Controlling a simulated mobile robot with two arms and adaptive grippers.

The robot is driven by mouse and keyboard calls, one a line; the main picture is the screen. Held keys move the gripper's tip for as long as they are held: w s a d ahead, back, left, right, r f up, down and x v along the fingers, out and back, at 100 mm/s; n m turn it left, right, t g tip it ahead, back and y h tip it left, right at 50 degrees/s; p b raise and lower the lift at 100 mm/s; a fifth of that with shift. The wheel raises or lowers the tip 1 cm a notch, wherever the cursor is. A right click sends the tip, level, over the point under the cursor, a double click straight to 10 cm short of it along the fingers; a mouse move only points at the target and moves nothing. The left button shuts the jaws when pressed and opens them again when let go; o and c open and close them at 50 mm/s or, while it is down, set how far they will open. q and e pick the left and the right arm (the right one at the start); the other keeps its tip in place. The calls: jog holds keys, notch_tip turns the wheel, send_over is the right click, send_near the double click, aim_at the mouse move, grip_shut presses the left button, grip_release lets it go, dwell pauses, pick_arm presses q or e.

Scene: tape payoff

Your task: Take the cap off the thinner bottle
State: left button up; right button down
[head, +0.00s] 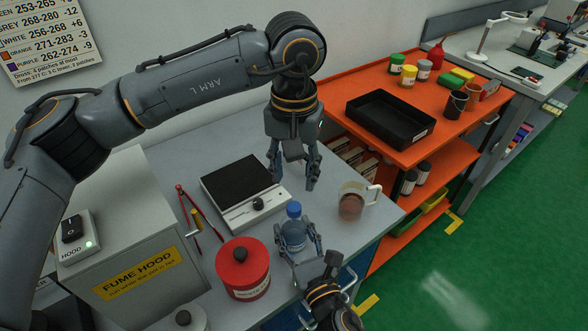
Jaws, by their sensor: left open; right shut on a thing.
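A clear, bluish bottle (293,236) with a blue cap (294,210) stands upright near the front of the grey bench. The cap sits on its neck. My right gripper (297,241) is shut around the bottle's body from the front, below the cap, and its fingers hide part of the bottle. My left gripper (292,182) is open and empty, pointing down above and behind the cap, apart from it.
A hot plate (240,190) is left of the bottle, a red waste can (243,268) front left, and a clear jug (352,206) with brownish contents right. Red-handled tools (189,214) lie farther left. An orange cart (420,151) with a black tray (388,118) stands beyond.

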aim_at(294, 206)
pick_arm(q)
jog(key=m, duration=0.2)
jog(key=shift+m, duration=0.3)
jog(key=shift+f, duration=0.25)
notch_tip(294, 206, down, 8)
jog(key=shift+r, duration=0.25)
jog(key=shift+c, duration=0.5)
